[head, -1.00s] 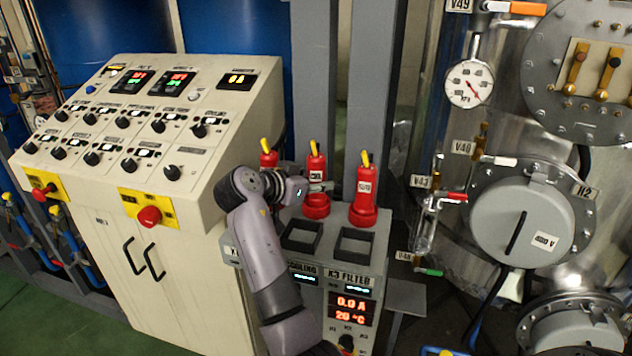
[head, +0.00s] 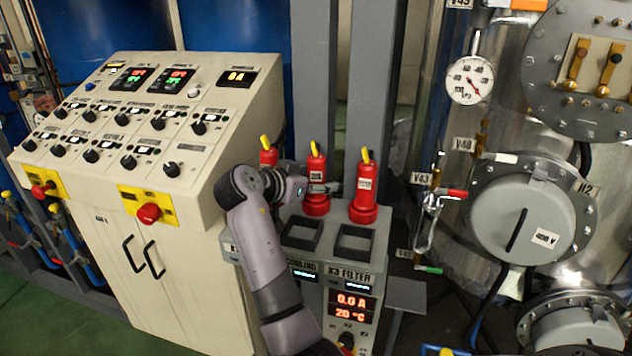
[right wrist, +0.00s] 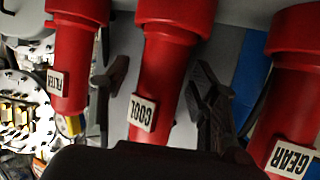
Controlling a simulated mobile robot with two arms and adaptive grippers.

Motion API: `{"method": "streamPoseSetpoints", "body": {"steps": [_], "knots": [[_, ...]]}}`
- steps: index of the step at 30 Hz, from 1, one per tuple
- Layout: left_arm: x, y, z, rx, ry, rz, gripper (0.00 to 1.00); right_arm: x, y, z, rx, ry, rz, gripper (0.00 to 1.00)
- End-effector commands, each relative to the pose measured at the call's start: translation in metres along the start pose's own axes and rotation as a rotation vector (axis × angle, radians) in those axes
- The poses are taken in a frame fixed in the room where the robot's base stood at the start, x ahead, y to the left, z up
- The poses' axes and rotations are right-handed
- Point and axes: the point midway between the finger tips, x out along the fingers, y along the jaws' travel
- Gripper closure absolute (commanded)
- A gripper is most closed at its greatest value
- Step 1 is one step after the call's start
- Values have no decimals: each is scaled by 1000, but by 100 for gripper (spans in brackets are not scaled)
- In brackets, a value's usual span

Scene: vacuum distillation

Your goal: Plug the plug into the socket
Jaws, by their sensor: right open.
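Three red plugs with yellow tops stand upright in a row at the back of the grey power box: a left one (head: 268,157), a middle one (head: 316,170) and a right one (head: 364,185). In the right wrist view the middle plug, labelled COOL (right wrist: 155,85), sits between my right gripper's fingers (right wrist: 160,105). The fingers are open on either side of it, with visible gaps. In the head view my right gripper (head: 322,188) is at the middle plug's body, partly overlapping it. Two square sockets, left (head: 301,235) and right (head: 354,241), lie in front of the plugs. My left gripper is out of view.
The plugs labelled FILTER (right wrist: 72,60) and GEAR (right wrist: 292,90) stand close on either side of the fingers. A cream control console (head: 130,180) stands left of the box. A steel vessel with a round cover (head: 515,220) and valves stands at the right.

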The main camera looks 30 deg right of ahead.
Motion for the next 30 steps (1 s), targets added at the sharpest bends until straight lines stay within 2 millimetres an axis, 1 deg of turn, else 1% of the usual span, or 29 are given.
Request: {"method": "streamPoseSetpoints", "body": {"steps": [5,12,15,18,21,30], "knots": [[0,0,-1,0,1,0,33,-11,0,-25,7,2,-2,45],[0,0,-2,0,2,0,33,-28,-1,-68,6,2,-3,45],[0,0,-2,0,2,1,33,-34,-1,-81,5,3,-2,45],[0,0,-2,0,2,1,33,-36,-1,-88,3,2,-1,45],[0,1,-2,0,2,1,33,-38,0,-91,3,1,0,45],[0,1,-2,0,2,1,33,-38,-1,-91,2,1,-1,45]]}}
